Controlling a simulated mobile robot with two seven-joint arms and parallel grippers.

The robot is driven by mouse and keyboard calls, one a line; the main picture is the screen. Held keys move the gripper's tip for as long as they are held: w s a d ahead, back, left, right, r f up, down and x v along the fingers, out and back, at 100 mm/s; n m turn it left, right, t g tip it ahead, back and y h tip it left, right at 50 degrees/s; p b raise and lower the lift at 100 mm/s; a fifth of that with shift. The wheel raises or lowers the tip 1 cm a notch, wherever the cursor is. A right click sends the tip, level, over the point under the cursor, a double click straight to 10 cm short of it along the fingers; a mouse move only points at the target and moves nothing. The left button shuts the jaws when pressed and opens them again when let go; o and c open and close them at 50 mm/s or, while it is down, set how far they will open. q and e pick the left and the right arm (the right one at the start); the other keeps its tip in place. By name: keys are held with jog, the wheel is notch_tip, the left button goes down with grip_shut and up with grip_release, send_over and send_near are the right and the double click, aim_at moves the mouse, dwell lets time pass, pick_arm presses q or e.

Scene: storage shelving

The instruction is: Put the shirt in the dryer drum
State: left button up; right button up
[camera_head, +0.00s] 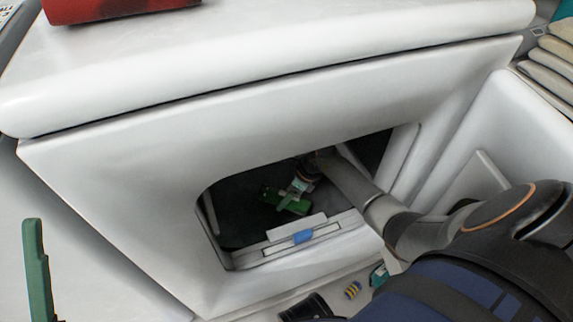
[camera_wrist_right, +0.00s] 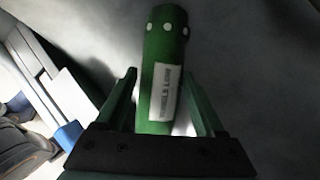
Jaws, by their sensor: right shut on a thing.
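The shirt is a rolled green bundle with white dots and a white printed label, seen in the right wrist view (camera_wrist_right: 166,45). My right gripper (camera_wrist_right: 160,90) is shut on it, one green finger along each side. In the head view, my right arm reaches through the dryer opening, and the gripper (camera_head: 289,198) and green shirt (camera_head: 299,208) are inside the dark dryer drum (camera_head: 235,215). Whether the shirt touches the drum wall is unclear. Of my left gripper, one green finger (camera_head: 36,270) shows at the lower left, outside the dryer; its other finger is out of frame.
The white dryer front (camera_head: 130,185) surrounds the opening. A panel with a blue piece (camera_head: 303,237) sits along its lower edge. A red object (camera_head: 110,8) lies on top. A folded stack (camera_head: 550,70) stands at the right.

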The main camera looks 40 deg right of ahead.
jog(key=shift+f, duration=0.2)
jog(key=o, duration=1.5)
pick_arm(q)
jog(key=shift+f, duration=0.1)
pick_arm(e)
jog(key=shift+r, duration=0.15)
jog(key=shift+r+p, duration=0.35)
jog(key=p+v, duration=0.6)
jog(key=shift+r, duration=0.35)
jog(key=shift+s+d+r+p, duration=0.2)
jog(key=shift+d+r+p, duration=0.1)
jog(key=shift+r+p, duration=0.2)
pick_arm(q)
notch_tip(320, 180, up, 8)
jog(key=shift+a+m, duration=0.3)
jog(key=shift+a, duration=0.15)
jog(key=shift+s, duration=0.1)
